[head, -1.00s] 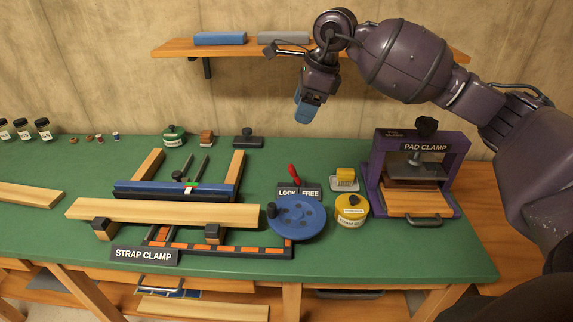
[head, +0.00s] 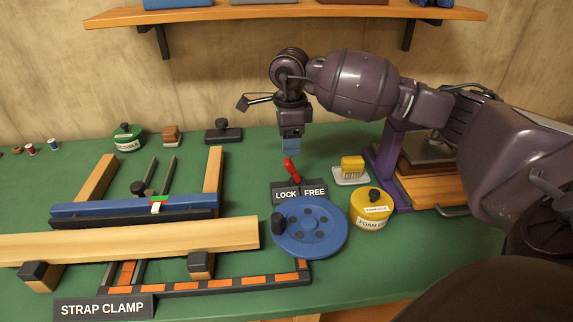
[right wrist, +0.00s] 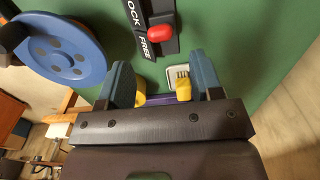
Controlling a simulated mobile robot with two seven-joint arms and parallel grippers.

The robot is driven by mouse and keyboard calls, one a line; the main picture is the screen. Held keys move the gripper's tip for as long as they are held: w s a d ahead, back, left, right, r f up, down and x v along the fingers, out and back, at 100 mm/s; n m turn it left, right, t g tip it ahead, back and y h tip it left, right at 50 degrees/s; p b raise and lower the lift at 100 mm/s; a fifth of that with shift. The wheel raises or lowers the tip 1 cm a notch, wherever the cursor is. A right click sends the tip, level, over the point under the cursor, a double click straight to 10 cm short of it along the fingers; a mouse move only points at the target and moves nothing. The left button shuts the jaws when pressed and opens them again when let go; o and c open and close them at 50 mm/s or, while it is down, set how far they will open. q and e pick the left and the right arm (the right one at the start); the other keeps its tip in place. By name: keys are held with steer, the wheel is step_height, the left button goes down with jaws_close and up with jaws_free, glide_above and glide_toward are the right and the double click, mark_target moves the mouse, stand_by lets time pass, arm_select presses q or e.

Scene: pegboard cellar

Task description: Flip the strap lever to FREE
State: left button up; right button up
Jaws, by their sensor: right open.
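The red strap lever (head: 291,172) stands on a dark plate marked LOCK and FREE (head: 300,192). It leans a little left, toward the LOCK side. In the right wrist view the lever's red knob (right wrist: 160,33) shows ahead of the fingers, apart from them. My right gripper (head: 291,147) points down just above and behind the lever in the head view. Its two blue fingers are apart with nothing gripped, as the right wrist view shows (right wrist: 163,78). The strap clamp (head: 150,285) holds a pale board left of the lever. My left gripper is not in view.
A blue handwheel (head: 310,228) sits just in front of the lever plate. A yellow jar (head: 372,208) and a yellow brush (head: 352,163) on a tray stand to the right. The purple pad clamp (head: 382,165) is partly hidden behind my right arm. A shelf (head: 270,14) is above.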

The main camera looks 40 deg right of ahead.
mark_target(289, 159)
step_height(289, 159, down, 8)
steer(key=shift+r+b, duration=0.15)
steer(key=shift+b, duration=0.35)
steer(key=shift+c, duration=0.4)
jaws_close()
